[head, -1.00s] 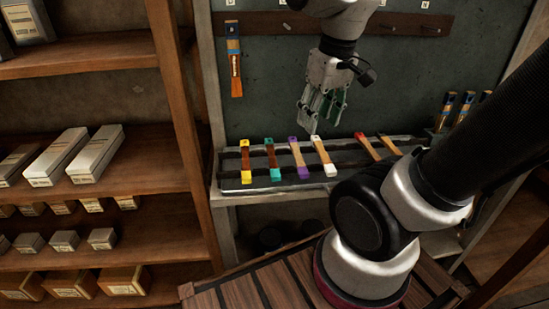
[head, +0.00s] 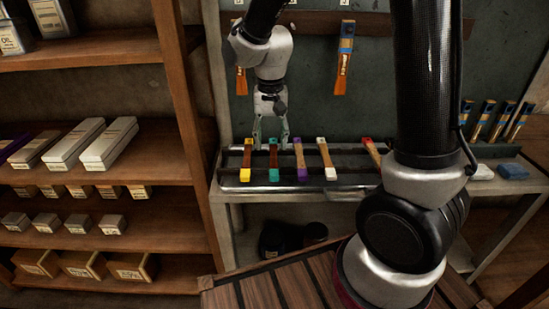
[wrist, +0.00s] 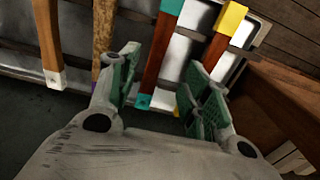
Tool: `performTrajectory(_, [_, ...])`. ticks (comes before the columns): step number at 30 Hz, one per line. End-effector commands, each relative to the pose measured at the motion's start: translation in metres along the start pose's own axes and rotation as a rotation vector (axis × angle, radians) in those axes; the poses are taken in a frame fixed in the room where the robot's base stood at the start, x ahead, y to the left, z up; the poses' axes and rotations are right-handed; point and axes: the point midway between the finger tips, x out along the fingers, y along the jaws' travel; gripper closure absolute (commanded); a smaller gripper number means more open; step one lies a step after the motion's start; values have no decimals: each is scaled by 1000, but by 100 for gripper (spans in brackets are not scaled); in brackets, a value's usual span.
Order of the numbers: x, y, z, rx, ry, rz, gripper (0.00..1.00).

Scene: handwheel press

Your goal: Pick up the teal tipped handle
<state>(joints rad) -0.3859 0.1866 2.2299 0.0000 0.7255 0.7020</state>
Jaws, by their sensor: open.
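The teal tipped handle (head: 273,162) is a reddish-brown bar with teal at both ends, lying across the slotted metal rack between the yellow and purple tipped handles. In the wrist view the teal tipped handle (wrist: 158,52) shows between my gripper's two fingers. My gripper (head: 271,137) is open, pointing down at the far end of that handle. In the wrist view my gripper (wrist: 164,70) has green-padded fingers spread on either side of the handle. I cannot tell whether either finger touches it.
The yellow tipped handle (head: 246,160) lies close on the left. The purple (head: 300,160), white (head: 326,160) and red tipped (head: 371,152) handles lie to the right. Brush-like tools (head: 343,58) hang behind. A wooden shelf unit (head: 180,130) stands left of the rack (head: 345,185).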

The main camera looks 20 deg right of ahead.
Motion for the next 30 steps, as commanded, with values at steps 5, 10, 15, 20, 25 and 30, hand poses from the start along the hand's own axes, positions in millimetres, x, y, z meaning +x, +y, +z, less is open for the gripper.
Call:
performTrajectory(5, [28,8,0,1,-3,2,52])
performTrajectory(10, [46,7,-1,-1,-1,0,52])
performTrajectory(15, [48,7,-1,-2,1,0,52])
performTrajectory(20, [48,7,-1,-2,1,0,68])
performTrajectory(25, [47,6,-1,-2,1,0,99])
performTrajectory(30, [47,6,-1,-2,1,0,100])
